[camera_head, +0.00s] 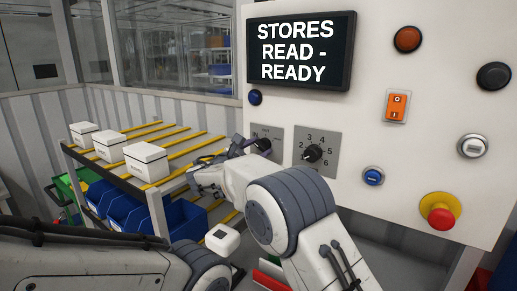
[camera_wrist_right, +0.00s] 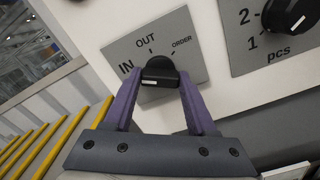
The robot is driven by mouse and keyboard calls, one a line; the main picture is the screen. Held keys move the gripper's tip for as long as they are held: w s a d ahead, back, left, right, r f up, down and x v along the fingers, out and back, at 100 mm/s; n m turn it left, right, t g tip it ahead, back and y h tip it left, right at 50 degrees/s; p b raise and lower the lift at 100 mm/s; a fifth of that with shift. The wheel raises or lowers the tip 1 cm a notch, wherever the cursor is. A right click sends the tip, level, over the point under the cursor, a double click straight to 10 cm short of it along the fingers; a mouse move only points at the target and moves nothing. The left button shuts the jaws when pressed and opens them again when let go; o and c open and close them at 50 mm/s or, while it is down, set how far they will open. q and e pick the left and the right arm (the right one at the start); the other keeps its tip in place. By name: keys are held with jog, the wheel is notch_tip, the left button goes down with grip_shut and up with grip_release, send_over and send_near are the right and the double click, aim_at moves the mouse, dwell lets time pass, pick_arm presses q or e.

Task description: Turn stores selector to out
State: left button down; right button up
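The stores selector is a black knob (camera_wrist_right: 160,72) on a grey plate marked IN, OUT and ORDER in the right wrist view. In the head view the knob (camera_head: 263,145) is on the white panel below the screen, its plate partly hidden by my arm. My right gripper (camera_wrist_right: 161,80) has its purple fingers apart, one on each side of the knob. Whether they touch it is unclear. In the head view the right gripper (camera_head: 240,148) is at the knob's left. Which mark the knob points to is hard to tell. My left arm shows at lower left, its gripper out of frame.
The screen (camera_head: 301,50) reads "STORES READ - READY". A numbered pcs knob (camera_head: 313,154) is just right of the selector. Buttons, an orange switch (camera_head: 396,106) and a red emergency stop (camera_head: 440,211) are farther right. White boxes (camera_head: 146,162) stand on a rack at left, above blue bins (camera_head: 185,222).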

jog(key=c, duration=0.4)
jog(key=shift+f+b, duration=0.2)
jog(key=shift+b, duration=0.5)
jog(key=shift+c, duration=0.2)
jog(key=shift+m+b, duration=5.8)
jog(key=shift+b, duration=0.95)
jog(key=shift+r, duration=0.1)
jog(key=o, duration=1.4)
jog(key=shift+c, duration=0.2)
